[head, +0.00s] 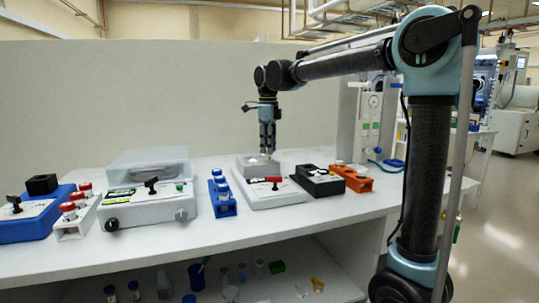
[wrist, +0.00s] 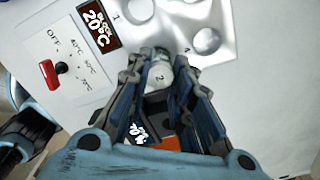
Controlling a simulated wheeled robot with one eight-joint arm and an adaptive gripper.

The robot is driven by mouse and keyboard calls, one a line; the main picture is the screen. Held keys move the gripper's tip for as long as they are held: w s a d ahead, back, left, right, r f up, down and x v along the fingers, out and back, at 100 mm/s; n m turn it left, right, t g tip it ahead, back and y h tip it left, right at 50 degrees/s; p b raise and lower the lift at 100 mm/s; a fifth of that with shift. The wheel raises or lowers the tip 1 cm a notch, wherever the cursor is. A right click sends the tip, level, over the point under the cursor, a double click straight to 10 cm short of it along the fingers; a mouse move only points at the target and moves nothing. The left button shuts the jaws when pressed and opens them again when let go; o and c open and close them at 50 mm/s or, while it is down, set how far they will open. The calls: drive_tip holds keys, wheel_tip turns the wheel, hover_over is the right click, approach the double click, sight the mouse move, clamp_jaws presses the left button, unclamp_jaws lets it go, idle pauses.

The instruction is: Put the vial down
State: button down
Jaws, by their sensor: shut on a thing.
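My gripper (head: 267,154) points down over the metal heating block (head: 246,167) of the white heater. In the wrist view, its two fingers (wrist: 160,78) are closed in on a small pale, rounded thing, which I take to be the vial (wrist: 158,60). The fingers hide much of it, and I cannot tell whether its base is inside a well. The heater's panel (wrist: 85,68) has a red knob and a display reading 20°C.
A black heater (head: 318,181) and orange rack (head: 352,178) stand right of the white heater. A blue rack (head: 222,196), lidded machine (head: 148,200), white rack of red-capped vials (head: 74,220) and blue device (head: 30,214) stand left. The bench front (head: 250,230) is clear.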

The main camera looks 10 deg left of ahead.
drive_tip(key=shift+f, duration=1.35)
drive_tip(key=c, duration=1.4)
unclamp_jaws()
drive_tip(key=shift+f, duration=0.1)
wheel_tip(320, 180, up, 12)
drive_tip(key=shift+r, duration=0.1)
